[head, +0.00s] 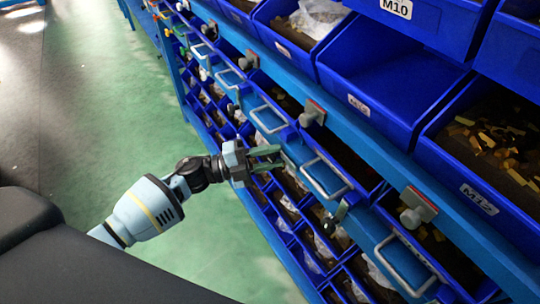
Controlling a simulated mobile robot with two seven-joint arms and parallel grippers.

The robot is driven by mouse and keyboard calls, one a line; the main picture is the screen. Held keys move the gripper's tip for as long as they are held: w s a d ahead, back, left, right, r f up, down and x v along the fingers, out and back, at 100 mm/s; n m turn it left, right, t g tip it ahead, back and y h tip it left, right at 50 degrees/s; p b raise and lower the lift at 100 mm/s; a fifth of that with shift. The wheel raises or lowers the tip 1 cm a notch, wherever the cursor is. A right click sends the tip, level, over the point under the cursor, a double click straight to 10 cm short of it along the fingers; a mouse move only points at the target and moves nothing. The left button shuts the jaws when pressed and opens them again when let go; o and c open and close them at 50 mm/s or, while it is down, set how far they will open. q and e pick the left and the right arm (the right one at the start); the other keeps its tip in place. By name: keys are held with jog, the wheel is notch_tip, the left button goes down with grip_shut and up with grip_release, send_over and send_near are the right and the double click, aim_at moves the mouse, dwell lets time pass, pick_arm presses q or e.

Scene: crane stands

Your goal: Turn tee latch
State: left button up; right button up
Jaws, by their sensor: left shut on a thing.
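My left gripper (268,158) reaches in from the left, at the front of the blue rack. Its dark greenish fingers are closed around a tee latch between two handled drawers, and they hide most of that latch. Grey tee latches of the same kind show on the rack: one (313,113) above and right of the gripper, one (416,208) further right, and a smaller one (341,212) lower down. My right gripper is not in view.
Blue drawers with pale bar handles, such as this handle (326,178), run along the rack around the gripper. Open blue bins (392,75) with small parts sit above. The green floor (105,110) at left is clear.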

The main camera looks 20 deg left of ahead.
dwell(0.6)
pick_arm(q)
jog(key=o, duration=1)
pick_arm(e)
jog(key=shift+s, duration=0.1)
pick_arm(q)
jog(key=shift+a, duration=0.1)
jog(key=b+v, duration=0.1)
jog(key=v, duration=0.6)
jog(key=shift+s+a, duration=0.25)
jog(key=shift+a, duration=0.05)
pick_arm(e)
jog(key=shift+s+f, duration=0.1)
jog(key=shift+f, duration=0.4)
